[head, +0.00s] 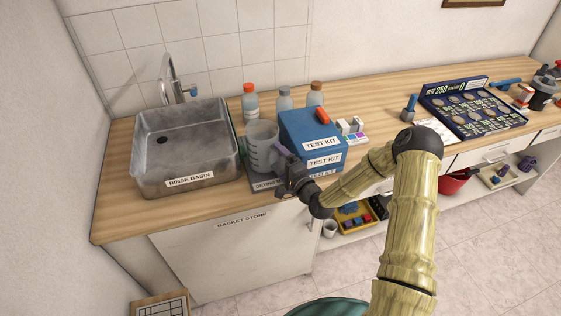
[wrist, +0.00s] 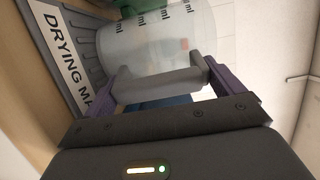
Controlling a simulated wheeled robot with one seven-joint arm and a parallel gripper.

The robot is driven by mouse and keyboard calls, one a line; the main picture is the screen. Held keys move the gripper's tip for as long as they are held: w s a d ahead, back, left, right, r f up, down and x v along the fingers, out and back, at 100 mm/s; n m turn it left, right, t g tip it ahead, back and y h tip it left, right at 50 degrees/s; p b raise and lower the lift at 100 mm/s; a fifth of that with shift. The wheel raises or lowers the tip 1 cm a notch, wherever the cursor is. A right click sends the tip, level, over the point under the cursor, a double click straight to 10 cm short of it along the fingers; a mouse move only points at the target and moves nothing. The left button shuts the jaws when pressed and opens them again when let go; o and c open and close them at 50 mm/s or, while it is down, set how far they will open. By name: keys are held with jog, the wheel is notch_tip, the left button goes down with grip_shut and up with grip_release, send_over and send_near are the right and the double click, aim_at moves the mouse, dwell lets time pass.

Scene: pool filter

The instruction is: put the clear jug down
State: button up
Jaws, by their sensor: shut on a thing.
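The clear jug (head: 261,146) stands upright at the counter's front, between the rinse basin and the blue test kit box. In the wrist view the jug (wrist: 150,45) shows ml marks and a grey handle (wrist: 160,86). My gripper (head: 285,160) is at the jug's front right. In the wrist view my gripper (wrist: 163,82) has its purple fingers at both ends of the handle, shut on it. The drying mat (head: 264,186) lies under or just below the jug. I cannot tell whether the jug's base touches it.
The rinse basin (head: 187,150) is close on the left. The blue test kit box (head: 311,139) is close on the right. Several capped bottles (head: 250,102) stand behind. The counter's front edge is just below the mat. Bare wood (head: 380,112) shows farther right.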

jog(key=o, duration=1)
jog(key=shift+d, duration=0.25)
jog(key=shift+c, duration=0.2)
jog(key=shift+s+a, duration=0.1)
jog(key=shift+a, duration=0.15)
jog(key=b+v, duration=0.2)
jog(key=v, duration=1)
